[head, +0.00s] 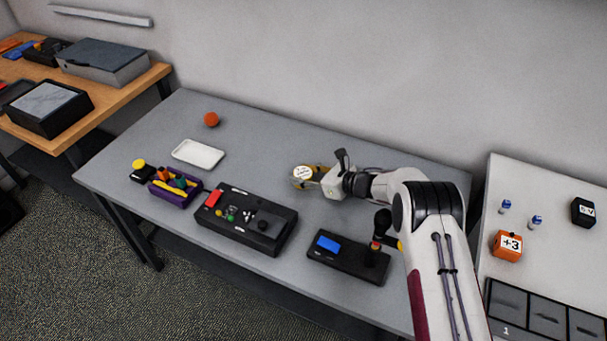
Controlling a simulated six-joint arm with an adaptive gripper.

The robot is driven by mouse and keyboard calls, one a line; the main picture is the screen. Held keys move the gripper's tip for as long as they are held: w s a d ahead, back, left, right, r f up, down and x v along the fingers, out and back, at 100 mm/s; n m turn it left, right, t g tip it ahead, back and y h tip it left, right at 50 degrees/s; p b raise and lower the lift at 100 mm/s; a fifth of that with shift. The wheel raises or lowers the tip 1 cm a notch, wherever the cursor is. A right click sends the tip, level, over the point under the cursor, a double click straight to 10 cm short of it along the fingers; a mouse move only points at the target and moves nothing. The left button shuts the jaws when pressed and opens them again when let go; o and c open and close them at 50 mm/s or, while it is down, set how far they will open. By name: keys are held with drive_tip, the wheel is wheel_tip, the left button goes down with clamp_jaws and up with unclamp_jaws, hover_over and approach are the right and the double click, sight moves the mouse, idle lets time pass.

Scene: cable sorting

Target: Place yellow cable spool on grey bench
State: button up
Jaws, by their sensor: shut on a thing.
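The yellow cable spool (303,175) shows a round, pale labelled face and a yellowish rim. It is at the back middle of the grey bench (265,130). My gripper (322,178) reaches in from the right and is shut on the spool at its right side. The fingers are small in this view and partly hidden by the gripper body. I cannot tell whether the spool touches the bench top or is held just above it.
Black control boxes (246,218) (348,257) stand along the bench's front. A purple bin (175,188), a white tray (198,154) and an orange ball (211,119) are to the left. A white table (545,190) is at right. The bench's back middle is clear.

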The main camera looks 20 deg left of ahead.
drive_tip(key=shift+f, duration=0.1)
idle(0.3)
drive_tip(key=o, duration=1.2)
drive_tip(key=shift+d+r, duration=0.3)
drive_tip(key=shift+d, duration=0.15)
drive_tip(key=shift+v, duration=5.5)
drive_tip(key=shift+f, duration=0.1)
